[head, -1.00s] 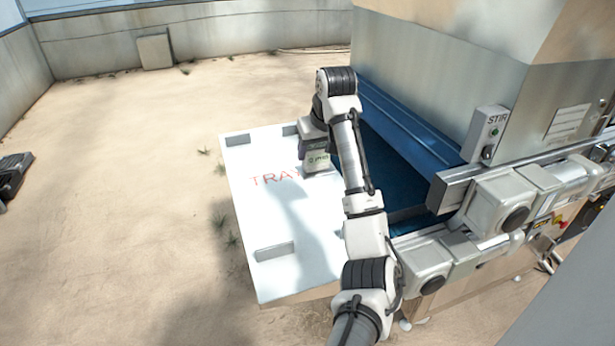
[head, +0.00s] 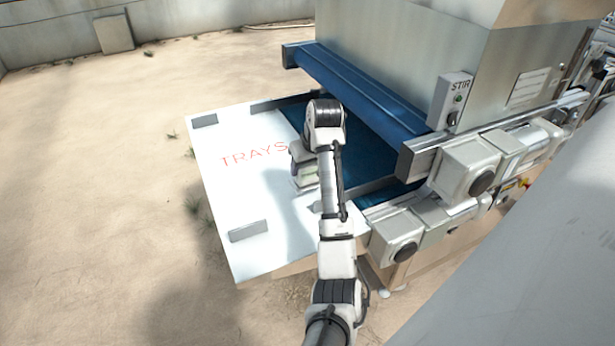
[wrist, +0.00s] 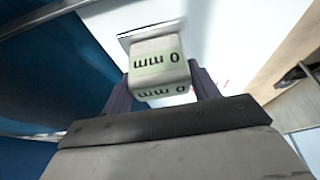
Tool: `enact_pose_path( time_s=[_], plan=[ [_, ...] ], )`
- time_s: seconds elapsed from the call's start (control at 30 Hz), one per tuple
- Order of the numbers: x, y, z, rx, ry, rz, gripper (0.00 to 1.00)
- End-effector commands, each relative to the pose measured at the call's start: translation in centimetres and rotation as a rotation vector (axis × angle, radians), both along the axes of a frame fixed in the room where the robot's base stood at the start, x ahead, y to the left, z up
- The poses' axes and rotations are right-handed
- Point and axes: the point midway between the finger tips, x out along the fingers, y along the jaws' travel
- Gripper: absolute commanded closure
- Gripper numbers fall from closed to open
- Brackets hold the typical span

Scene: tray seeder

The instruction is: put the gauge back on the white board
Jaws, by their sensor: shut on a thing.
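The gauge (wrist: 160,65) is a small white block with pale green label faces reading "0 mm". In the wrist view it sits between the two dark purple fingers of my gripper (wrist: 160,88), which is shut on it. In the head view my gripper (head: 298,165) hangs over the right part of the white board (head: 235,190), just right of the red word TRAYS and beside the blue belt. The gauge is small there, below the fingers. I cannot tell whether its underside touches the board.
Grey stops (head: 248,231) stand along the board's edges. The blue belt (head: 370,160) runs under a blue crossbar (head: 360,88) close to my arm. A grey STIR switch box (head: 451,100) and motor housings (head: 470,165) lie to the right. The board's left part is clear.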

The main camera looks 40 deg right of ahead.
Motion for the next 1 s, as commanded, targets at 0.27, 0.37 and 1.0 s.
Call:
enact_pose_path(
  time_s=[0.27, 0.37, 1.0],
  plan=[
    [-0.1, 0.0, -2.5, 0.002, 0.003, -0.001, 0.72],
    [-0.1, 0.0, -4.0, 0.002, 0.002, -0.001, 0.72],
    [0.0, 0.0, -4.9, 0.001, 0.0, 0.0, 0.19]
  ],
)
